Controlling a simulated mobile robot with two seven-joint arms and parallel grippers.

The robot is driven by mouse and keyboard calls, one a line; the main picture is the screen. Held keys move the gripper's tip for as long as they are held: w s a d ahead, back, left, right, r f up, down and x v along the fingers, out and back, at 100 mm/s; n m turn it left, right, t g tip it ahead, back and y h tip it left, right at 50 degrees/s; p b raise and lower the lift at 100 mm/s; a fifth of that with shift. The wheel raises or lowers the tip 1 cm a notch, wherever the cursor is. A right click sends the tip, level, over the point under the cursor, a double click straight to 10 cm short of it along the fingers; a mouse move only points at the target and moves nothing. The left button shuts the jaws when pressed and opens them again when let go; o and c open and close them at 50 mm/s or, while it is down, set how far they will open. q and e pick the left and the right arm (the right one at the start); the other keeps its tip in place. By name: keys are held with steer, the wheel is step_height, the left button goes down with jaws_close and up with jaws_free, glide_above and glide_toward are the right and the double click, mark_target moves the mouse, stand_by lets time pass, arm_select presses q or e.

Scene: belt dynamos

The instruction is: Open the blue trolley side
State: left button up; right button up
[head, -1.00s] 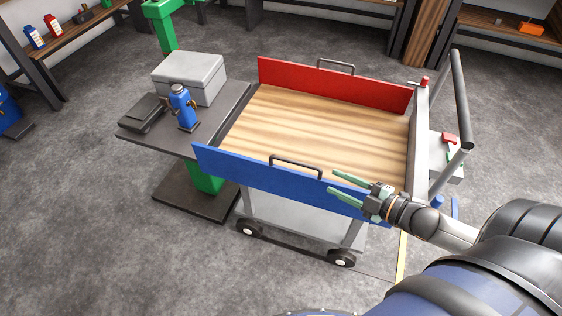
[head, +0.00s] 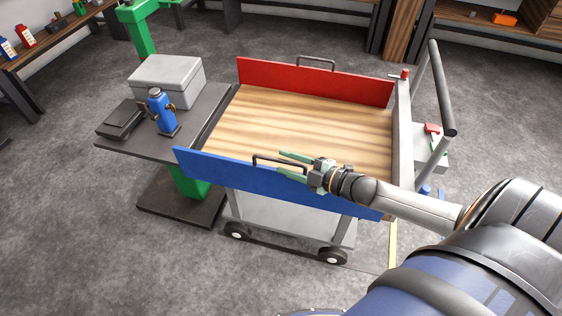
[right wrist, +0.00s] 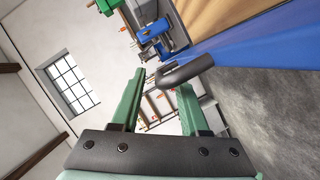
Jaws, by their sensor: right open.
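The trolley's blue side (head: 225,180) stands upright along the near edge of the wooden trolley bed (head: 310,125). A dark bar handle (head: 279,158) rises from its top edge. My right gripper (head: 281,164) is open at the handle's right part. In the right wrist view the blue side (right wrist: 265,45) runs along the upper right, and the handle's rounded end (right wrist: 186,70) shows ahead of the open green fingers (right wrist: 158,100), near the gap between them. I cannot tell whether a finger touches it. My left gripper is not in view.
A red side (head: 315,82) with its own handle stands at the far edge. A dark table (head: 190,140) at the left holds a grey box (head: 167,82), a blue bottle (head: 160,108) and a black case (head: 121,119). A push bar (head: 441,90) rises at the right.

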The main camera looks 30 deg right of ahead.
steer(key=shift+x, duration=1.1)
jaws_close()
stand_by(0.8)
